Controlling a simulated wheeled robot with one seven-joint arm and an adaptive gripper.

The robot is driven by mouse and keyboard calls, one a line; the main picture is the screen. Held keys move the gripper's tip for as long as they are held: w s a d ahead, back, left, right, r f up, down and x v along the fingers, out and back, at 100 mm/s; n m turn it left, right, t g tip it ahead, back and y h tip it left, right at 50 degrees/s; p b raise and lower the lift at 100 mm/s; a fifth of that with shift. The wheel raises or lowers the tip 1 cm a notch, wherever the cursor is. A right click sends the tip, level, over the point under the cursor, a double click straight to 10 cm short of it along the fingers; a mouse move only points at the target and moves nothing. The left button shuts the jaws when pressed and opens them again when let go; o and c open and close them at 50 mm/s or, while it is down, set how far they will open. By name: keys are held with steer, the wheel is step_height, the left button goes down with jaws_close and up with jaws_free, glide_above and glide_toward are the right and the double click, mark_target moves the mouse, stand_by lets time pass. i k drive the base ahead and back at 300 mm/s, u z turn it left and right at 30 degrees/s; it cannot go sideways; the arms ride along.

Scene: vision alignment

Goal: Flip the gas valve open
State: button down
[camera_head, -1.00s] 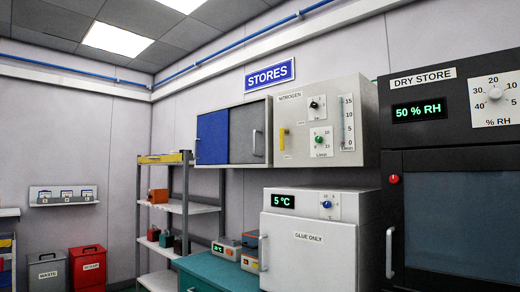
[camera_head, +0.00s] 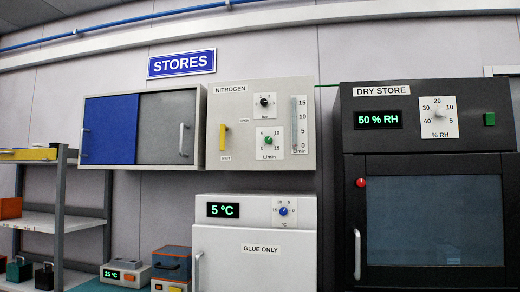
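The nitrogen panel (camera_head: 308,140) is a pale grey box on the wall, labelled NITROGEN. The gas valve appears to be the yellow lever (camera_head: 223,137) at the left of this panel, standing upright. Small labels sit below it and to its right, too small to read surely. The panel also has a black knob (camera_head: 264,102), a green-centred dial (camera_head: 268,142) marked L/min and a vertical flow tube (camera_head: 299,125) with a scale. My gripper is not in view.
A sliding-door cabinet (camera_head: 178,128) adjoins the panel's left side. Below is a white GLUE ONLY fridge (camera_head: 260,262) reading 5 °C. At right stands a dark DRY STORE cabinet (camera_head: 425,162) with a red button. Shelving (camera_head: 60,210) and small devices are at lower left.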

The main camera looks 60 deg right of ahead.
mark_target(223, 128)
steer(key=z, duration=1)
steer(key=i, duration=0.95)
steer(key=z, duration=0.9)
